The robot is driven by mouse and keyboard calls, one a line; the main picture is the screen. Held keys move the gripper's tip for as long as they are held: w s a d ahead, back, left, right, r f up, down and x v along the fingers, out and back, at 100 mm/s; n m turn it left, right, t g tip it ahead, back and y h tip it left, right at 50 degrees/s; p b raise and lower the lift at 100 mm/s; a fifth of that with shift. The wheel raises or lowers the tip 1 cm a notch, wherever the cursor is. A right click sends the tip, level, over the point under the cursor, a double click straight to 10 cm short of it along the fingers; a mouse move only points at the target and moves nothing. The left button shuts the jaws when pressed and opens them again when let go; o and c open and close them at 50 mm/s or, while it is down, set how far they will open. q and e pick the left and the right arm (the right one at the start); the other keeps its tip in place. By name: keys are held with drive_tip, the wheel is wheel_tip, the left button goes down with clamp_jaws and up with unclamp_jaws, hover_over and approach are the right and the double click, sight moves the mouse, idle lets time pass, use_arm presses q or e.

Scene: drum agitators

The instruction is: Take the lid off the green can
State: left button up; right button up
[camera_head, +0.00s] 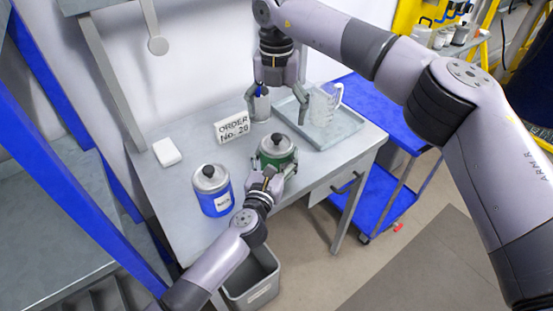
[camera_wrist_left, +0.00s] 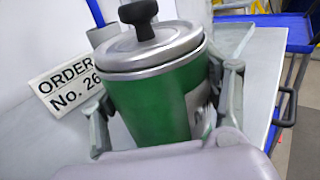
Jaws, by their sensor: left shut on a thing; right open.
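The green can (camera_head: 270,158) stands upright near the front edge of the grey table, with its silver lid (camera_head: 286,143) and black knob on top. My left gripper (camera_head: 272,178) is shut around the can's body from the front. In the left wrist view the green can (camera_wrist_left: 160,100) is between the fingers, and the lid (camera_wrist_left: 150,45) sits on its rim. My right gripper (camera_head: 277,112) is open, pointing down above and behind the can, apart from the lid. The blue can (camera_head: 214,200) with its own lid stands to the left.
An order sign (camera_head: 232,127) stands behind the green can. A grey tray (camera_head: 345,133) holds a clear jug (camera_head: 325,103) at the right. A small metal cup (camera_head: 262,106) stands behind, near my right gripper. A white block (camera_head: 166,152) lies at the left. A grey bin (camera_head: 250,283) is below the table's front.

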sight(277, 135)
use_arm(q)
drive_tip(key=shift+c, duration=1.2)
use_arm(e)
drive_tip(key=shift+o, duration=0.9)
drive_tip(key=shift+s+r, duration=0.1)
drive_tip(key=shift+s+r+t, duration=1.6)
drive_tip(key=shift+r+t, duration=0.1)
drive_tip(key=shift+n, duration=0.3)
drive_tip(key=x, duration=1.1)
drive_tip(key=shift+w+f, duration=0.1)
drive_tip(key=shift+f, duration=0.2)
drive_tip(key=shift+c, duration=0.2)
drive_tip(key=c, duration=1.3)
drive_tip(key=shift+c, duration=0.2)
drive_tip(key=shift+r, duration=0.25)
drive_tip(key=shift+r, duration=0.9)
